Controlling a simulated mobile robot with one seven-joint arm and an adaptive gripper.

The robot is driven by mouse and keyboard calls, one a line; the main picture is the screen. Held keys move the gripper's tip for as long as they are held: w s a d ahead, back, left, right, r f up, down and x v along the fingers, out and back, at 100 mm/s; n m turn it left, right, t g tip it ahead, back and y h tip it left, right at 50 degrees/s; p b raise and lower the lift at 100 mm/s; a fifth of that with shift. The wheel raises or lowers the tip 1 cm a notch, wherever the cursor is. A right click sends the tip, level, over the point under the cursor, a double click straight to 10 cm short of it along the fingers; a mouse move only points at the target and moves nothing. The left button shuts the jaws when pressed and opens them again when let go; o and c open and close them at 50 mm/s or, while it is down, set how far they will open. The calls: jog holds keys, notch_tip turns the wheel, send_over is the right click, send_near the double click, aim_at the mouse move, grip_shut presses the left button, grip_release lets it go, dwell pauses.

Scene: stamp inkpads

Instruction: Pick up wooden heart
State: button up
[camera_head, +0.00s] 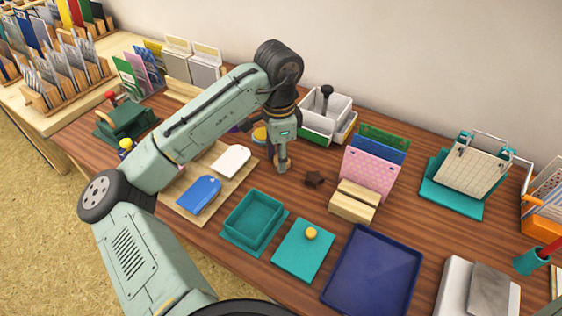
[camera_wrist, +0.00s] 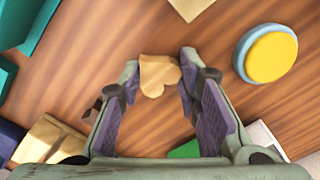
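The wooden heart (camera_wrist: 160,74) is a small, light-wood piece lying on the striped wooden table. In the wrist view it shows between the two fingertips of my gripper (camera_wrist: 159,78), with one finger on either side. The fingers are spread wide, and I cannot tell whether either touches the heart. In the head view my gripper (camera_head: 282,163) points down close to the table, and the heart is not visible there.
A dark star-shaped piece (camera_head: 314,179) lies just right of my gripper. A round yellow pad (camera_wrist: 270,55) in a blue-grey rim sits to the right in the wrist view. A wooden block (camera_head: 353,201), a teal box (camera_head: 254,222) and a white container (camera_head: 330,112) stand around.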

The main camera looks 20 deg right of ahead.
jog(key=shift+c, duration=1.2)
